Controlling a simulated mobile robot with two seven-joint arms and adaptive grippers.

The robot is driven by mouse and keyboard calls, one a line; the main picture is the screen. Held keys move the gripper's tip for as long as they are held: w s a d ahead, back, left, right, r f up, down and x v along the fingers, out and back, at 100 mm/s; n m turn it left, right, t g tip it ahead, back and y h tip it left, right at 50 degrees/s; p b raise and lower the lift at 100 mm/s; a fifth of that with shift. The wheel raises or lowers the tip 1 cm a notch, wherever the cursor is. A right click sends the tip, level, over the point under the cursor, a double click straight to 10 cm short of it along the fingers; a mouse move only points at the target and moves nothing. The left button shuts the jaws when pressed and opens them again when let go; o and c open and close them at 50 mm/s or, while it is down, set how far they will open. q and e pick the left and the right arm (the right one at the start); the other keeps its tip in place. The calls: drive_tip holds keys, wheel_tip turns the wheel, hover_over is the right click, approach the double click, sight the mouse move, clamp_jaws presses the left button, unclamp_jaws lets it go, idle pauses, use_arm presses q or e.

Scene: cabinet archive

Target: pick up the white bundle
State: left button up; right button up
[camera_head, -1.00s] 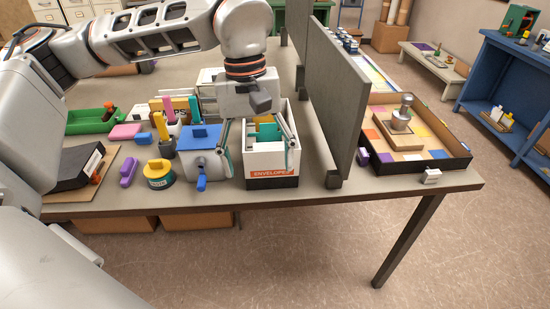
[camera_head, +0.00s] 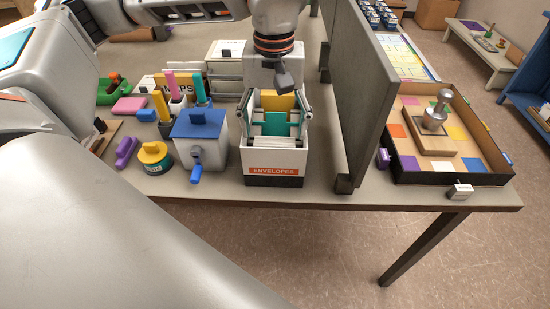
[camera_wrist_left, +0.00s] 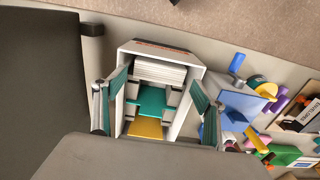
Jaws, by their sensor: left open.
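The white bundle (camera_wrist_left: 160,73) is a stack in the envelopes box, behind its labelled front wall, in the left wrist view. I cannot clearly make it out in the head view. The white box labelled ENVELOPES (camera_head: 275,172) stands near the table's front edge and also holds teal (camera_wrist_left: 152,100) and yellow (camera_wrist_left: 146,129) pieces. My left gripper (camera_head: 275,118) is open over the box, with nothing between its fingers. In the left wrist view its fingers (camera_wrist_left: 157,88) are spread toward the box's two sides. Whether they touch the walls I cannot tell. My right gripper is not in view.
A tall grey partition (camera_head: 362,100) stands close to the box's right. A blue-lidded container (camera_head: 200,125) stands close on its left, with a yellow round tub (camera_head: 155,158) and purple block (camera_head: 126,152) farther left. A shallow tray (camera_head: 487,176) lies beyond the partition.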

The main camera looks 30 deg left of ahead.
use_arm(q)
wheel_tip(320, 180, down, 2)
drive_tip(key=shift+f, duration=0.3)
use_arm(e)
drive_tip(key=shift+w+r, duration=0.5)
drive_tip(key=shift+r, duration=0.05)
use_arm(q)
drive_tip(key=c, duration=1.3)
drive_tip(key=shift+o, duration=0.2)
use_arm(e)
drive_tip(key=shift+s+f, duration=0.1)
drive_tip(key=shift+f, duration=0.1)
